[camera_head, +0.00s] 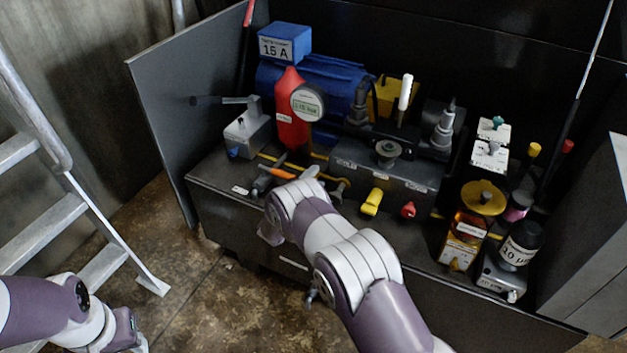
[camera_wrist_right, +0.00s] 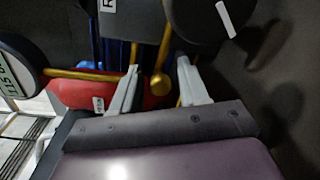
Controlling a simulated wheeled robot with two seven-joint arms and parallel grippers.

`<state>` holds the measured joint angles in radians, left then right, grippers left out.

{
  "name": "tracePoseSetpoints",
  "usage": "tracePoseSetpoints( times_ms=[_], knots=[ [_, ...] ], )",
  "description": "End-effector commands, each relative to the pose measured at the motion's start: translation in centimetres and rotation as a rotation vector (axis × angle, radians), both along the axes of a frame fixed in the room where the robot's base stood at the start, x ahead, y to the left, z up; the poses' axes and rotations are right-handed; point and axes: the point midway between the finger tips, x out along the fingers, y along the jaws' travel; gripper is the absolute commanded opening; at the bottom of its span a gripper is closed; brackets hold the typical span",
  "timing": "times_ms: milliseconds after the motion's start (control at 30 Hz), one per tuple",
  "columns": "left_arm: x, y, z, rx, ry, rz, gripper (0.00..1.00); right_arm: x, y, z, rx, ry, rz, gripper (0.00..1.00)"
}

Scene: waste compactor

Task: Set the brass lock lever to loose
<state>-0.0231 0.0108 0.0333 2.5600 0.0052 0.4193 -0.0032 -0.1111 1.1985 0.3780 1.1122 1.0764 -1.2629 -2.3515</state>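A brass lever (camera_wrist_right: 160,82) with a rounded end shows in the right wrist view, between the two pale fingers of my right gripper (camera_wrist_right: 160,72). The fingers are apart, with visible gaps to the lever on both sides. In the head view my right gripper (camera_head: 309,173) is over the front left of the bench, below the red cylinder, and my own wrist hides part of the area. I cannot clearly pick out the lever there. My left gripper (camera_head: 130,340) is low at the bottom left, away from the bench, and its fingers do not show clearly.
The red cylinder (camera_head: 289,118) and round gauge (camera_head: 307,103) stand behind my right gripper. An orange-handled tool (camera_head: 280,172) lies close to its left. A grey valve block (camera_head: 385,172) with yellow and red knobs is to the right. A ladder (camera_head: 45,215) stands at the left.

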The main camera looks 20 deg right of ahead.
Motion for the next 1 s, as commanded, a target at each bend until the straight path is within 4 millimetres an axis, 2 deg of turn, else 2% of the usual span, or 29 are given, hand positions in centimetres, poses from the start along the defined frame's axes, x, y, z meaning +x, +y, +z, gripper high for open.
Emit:
tracePoseSetpoints(
  times_ms=[333,467,700,833,1000],
  knots=[
    [0.0,0.0,0.4,0.000,0.000,0.000,0.39,-0.3,0.6,0.2,0.001,0.000,0.004,0.46],
    [0.0,0.0,1.6,0.000,0.000,0.000,0.39,-1.9,2.7,0.7,0.000,0.002,0.007,0.46],
    [0.0,0.0,3.3,0.000,0.000,0.000,0.39,-6.0,7.6,1.1,0.000,0.001,0.006,0.46],
    [0.0,0.0,3.6,0.000,0.000,0.000,0.39,-7.4,9.2,1.1,0.000,0.001,0.003,0.46],
    [0.0,0.0,3.7,0.000,0.000,0.000,0.39,-8.0,9.9,1.0,0.000,-0.001,0.001,0.46]
  ],
)
